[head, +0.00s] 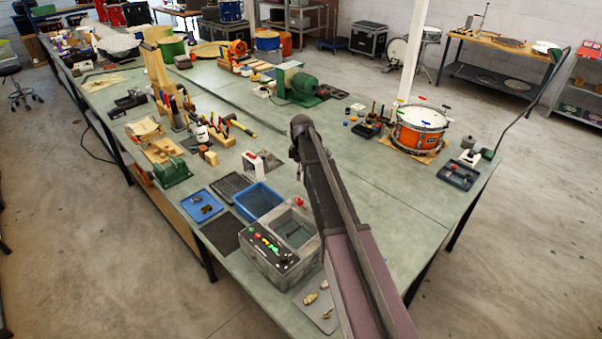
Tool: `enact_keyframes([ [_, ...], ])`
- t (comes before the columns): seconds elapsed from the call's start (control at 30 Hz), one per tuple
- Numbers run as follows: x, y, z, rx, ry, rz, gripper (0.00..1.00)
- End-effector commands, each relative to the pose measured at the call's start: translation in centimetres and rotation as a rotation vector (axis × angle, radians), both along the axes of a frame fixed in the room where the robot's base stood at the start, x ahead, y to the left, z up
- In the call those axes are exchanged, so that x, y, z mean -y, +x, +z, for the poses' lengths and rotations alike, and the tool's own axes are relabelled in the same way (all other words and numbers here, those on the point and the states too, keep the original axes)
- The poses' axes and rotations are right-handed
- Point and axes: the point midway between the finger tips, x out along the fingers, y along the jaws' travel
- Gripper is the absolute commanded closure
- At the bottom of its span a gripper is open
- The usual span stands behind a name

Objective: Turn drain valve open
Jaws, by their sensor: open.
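A grey tank unit (283,247) with a sunken basin stands at the near end of the bench. Its front panel carries several green, red and yellow buttons. A red knob (299,201) sits at its back corner. I cannot tell whether that knob is the drain valve, and no other valve handle is clear. My arm reaches from the bottom right past the tank's right side. My gripper (294,154) is a small dark shape at the arm's far end, partly hidden by the arm. It is open, above the bench and apart from the knob. Nothing shows in it.
A blue bin (258,202) and a blue tray (202,206) lie left of the tank. A grey mat (326,312) with small metal parts lies front right, partly behind my arm. An orange drum (418,130) stands farther right. The bench middle (330,135) has free room.

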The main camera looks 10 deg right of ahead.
Motion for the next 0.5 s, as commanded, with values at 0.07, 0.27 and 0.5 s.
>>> enact_keyframes([
  [0.07,0.0,0.0,0.9,0.0,0.0,0.0,0.3],
  [0.27,0.0,-1.4,0.6,0.001,-0.003,-0.041,0.3],
  [0.5,-0.1,-4.4,-0.3,0.004,-0.011,-0.152,0.3],
])
